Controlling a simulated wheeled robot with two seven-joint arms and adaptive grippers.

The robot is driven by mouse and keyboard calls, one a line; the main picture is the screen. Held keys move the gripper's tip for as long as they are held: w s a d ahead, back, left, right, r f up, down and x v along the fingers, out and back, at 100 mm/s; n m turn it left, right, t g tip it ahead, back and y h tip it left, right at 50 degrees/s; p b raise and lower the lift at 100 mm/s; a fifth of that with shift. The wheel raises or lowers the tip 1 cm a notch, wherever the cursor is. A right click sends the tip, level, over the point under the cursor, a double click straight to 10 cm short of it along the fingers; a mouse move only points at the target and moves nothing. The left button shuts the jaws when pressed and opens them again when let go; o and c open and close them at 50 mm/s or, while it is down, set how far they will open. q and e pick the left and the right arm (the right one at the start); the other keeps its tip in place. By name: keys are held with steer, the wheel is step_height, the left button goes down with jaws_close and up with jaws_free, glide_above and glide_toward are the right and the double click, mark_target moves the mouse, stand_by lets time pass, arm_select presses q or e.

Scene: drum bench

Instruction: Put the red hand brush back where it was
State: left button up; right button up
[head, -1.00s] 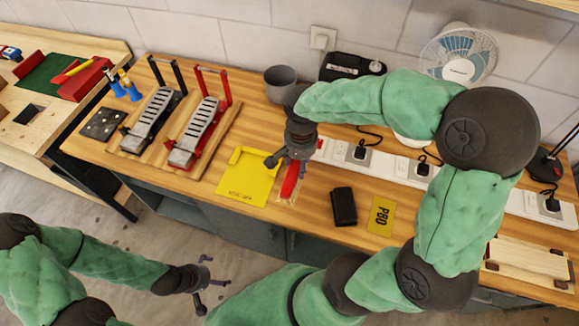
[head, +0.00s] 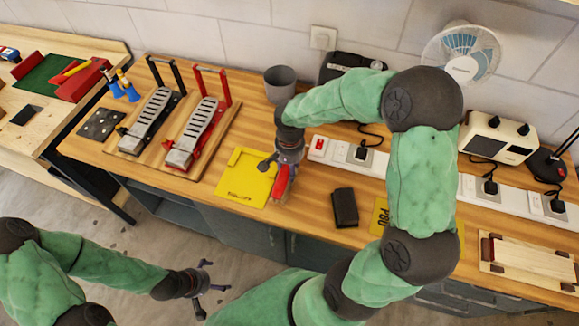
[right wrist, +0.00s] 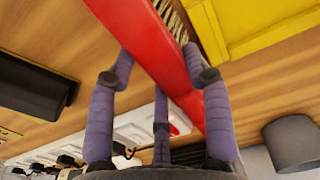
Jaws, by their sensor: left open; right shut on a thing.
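The red hand brush (head: 281,180) is in my right gripper (head: 283,170), just off the right edge of the yellow mat on the bench. In the right wrist view the red brush (right wrist: 160,55) runs between the fingers of the right gripper (right wrist: 160,75), which are shut on it. Its pale bristles (right wrist: 172,18) show at the top, beside a yellow raised edge (right wrist: 255,30). The yellow mat (head: 243,180) has a raised rim and dark lettering. My left gripper (head: 207,281) is open and empty, low over the floor in front of the bench.
A black box-like item (head: 344,207) lies right of the brush. A white power strip (head: 335,154) runs behind it. Two pedals (head: 195,130) stand left of the mat, and a grey cup (head: 279,83) stands at the back. A yellow label plate (head: 381,213) is partly hidden by my arm.

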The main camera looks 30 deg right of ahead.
steer(key=shift+s+f+b, duration=0.1)
steer(key=shift+f+b, duration=0.3)
steer(key=shift+b, duration=0.1)
steer(key=shift+s+a+f, duration=0.1)
steer(key=shift+s+f, duration=0.05)
steer(key=shift+f, duration=0.1)
jaws_close()
steer(key=o, duration=0.9)
jaws_free()
steer(key=o, duration=0.4)
steer(key=shift+f, duration=0.1)
steer(key=shift+o, duration=0.2)
steer(key=shift+w, duration=0.2)
steer(key=shift+r, duration=0.2)
steer(key=shift+r, duration=0.1)
